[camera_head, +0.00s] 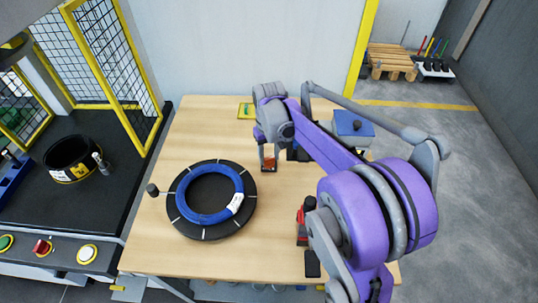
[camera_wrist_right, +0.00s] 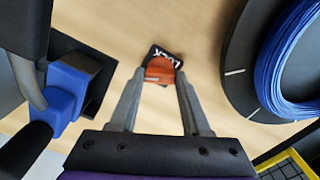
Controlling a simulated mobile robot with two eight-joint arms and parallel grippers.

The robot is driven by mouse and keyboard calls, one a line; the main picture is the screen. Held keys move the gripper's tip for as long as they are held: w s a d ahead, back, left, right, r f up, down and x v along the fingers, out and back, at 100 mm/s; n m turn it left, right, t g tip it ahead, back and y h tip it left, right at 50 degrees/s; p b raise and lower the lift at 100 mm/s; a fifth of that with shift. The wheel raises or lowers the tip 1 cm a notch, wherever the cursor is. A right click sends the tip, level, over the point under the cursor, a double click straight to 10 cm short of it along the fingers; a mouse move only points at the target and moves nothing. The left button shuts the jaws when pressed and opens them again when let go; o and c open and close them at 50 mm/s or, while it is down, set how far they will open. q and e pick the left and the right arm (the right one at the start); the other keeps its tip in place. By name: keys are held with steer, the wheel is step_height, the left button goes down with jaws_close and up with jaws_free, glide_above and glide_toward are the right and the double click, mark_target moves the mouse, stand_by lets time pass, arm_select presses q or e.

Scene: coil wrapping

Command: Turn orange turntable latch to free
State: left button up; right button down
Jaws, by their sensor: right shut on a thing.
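The orange latch (camera_head: 268,162) stands on the table just right of the turntable. In the right wrist view the orange latch (camera_wrist_right: 160,69) sits between my fingertips, with a black plate lettered LOCK (camera_wrist_right: 161,51) behind it. My right gripper (camera_head: 268,167) reaches down from above and is shut on the latch; it also shows in the right wrist view (camera_wrist_right: 160,78). The black turntable (camera_head: 180,222) with white marks bears a blue coil (camera_head: 193,216) with a white label. My left gripper is not in view.
A black knob (camera_head: 152,189) stands at the turntable's left. A blue box (camera_head: 352,124) is at the back right, and a red and black tool (camera_head: 303,222) lies at the right, partly behind my arm. A black machine bench with buttons (camera_head: 87,254) is at the left.

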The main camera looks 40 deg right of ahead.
mark_target(269, 158)
steer(key=n, duration=1.2)
steer(key=shift+n, duration=0.4)
stand_by(0.3)
steer(key=shift+c, duration=1.8)
jaws_free()
step_height(269, 158, up, 11)
steer(key=shift+f, duration=0.1)
